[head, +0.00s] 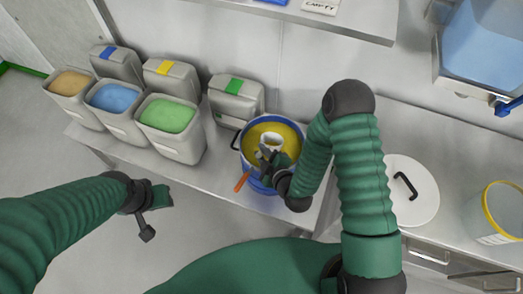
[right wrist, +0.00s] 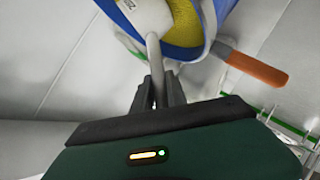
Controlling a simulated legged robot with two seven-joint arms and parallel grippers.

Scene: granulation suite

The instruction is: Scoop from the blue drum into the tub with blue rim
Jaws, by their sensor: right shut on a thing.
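The blue drum (head: 243,150) stands on the bench near the middle of the head view, with yellow powder (head: 258,133) inside. An orange lever (head: 242,182) sticks out from its near side. My right gripper (head: 268,158) is over the drum's mouth, shut on the handle of a white scoop (head: 271,142). In the right wrist view the scoop's handle (right wrist: 155,65) runs between the fingers, and its labelled bowl is against the yellow powder; its load cannot be told. My left gripper (head: 158,214) is open and empty, away from the drum. I cannot make out a tub with blue rim.
Grey bins of orange, blue (head: 115,97) and green powder (head: 167,115) stand left of the drum. A white lid (head: 407,190) with black handle lies on the right bench. A yellow-rimmed tub (head: 497,238) stands far right. A shelf (head: 340,22) overhangs behind.

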